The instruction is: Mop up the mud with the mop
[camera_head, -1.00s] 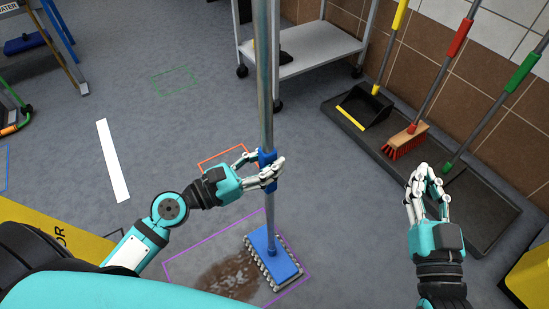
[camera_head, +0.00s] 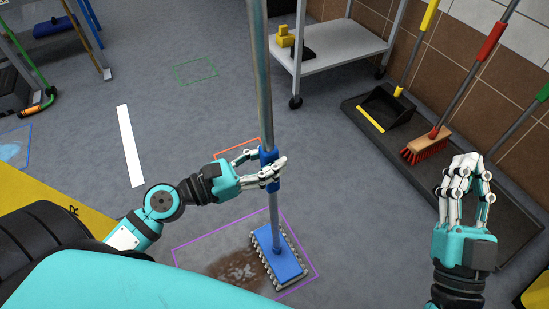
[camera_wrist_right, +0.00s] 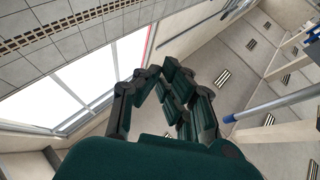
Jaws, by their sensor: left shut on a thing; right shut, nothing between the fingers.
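The mop has a blue flat head (camera_head: 277,256) with a grey fringe, resting on the floor, and a long metal handle (camera_head: 262,90) that stands nearly upright. My left gripper (camera_head: 272,175) is shut around the blue grip on the handle. My right gripper (camera_head: 467,170) is shut and empty, held to the right, away from the mop. Its fingers also show in the right wrist view (camera_wrist_right: 160,85).
A black tray (camera_head: 500,215) by the tiled wall holds a dustpan (camera_head: 393,105) and a red broom (camera_head: 427,147). A white cart (camera_head: 335,50) stands behind the mop. Open grey floor lies around the mop.

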